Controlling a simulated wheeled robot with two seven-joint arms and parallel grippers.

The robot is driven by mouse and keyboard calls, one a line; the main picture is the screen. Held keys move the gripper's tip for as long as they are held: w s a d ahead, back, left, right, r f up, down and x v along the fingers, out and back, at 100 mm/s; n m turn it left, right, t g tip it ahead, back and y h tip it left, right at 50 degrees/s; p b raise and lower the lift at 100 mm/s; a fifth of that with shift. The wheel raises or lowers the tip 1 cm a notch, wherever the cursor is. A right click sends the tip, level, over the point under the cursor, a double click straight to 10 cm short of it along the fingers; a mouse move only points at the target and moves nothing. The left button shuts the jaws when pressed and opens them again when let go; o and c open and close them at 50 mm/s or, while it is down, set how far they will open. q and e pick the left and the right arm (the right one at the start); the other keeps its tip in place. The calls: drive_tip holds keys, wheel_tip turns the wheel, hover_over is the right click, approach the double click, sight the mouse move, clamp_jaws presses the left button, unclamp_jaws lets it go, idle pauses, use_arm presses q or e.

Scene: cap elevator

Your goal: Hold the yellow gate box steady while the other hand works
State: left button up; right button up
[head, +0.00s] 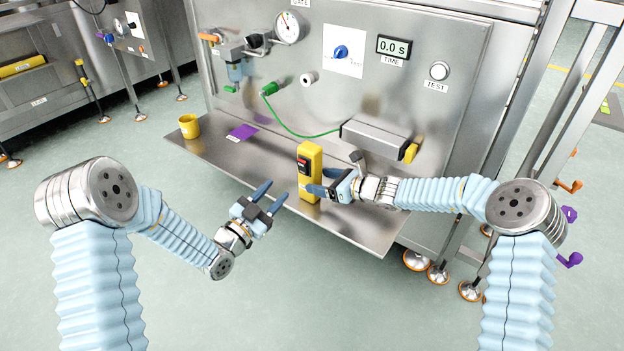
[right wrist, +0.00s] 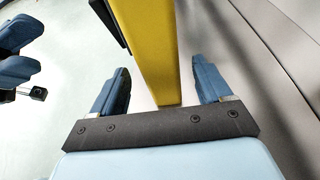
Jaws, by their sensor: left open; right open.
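The yellow gate box (head: 311,160) stands upright on the steel shelf (head: 352,222), with a dark panel on its front face. In the right wrist view the yellow box (right wrist: 150,45) runs up between my open fingers, with gaps to both sides. My right gripper (head: 318,190) is open at the lower part of the box, coming from the right. It also shows in the right wrist view (right wrist: 163,88). My left gripper (head: 274,194) is open and empty, left of the box and apart from it, near the shelf's front edge.
A dial gauge (head: 287,28) is above.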

sight(310, 179)
drive_tip(key=x, duration=0.5)
drive_tip(key=c, duration=1.2)
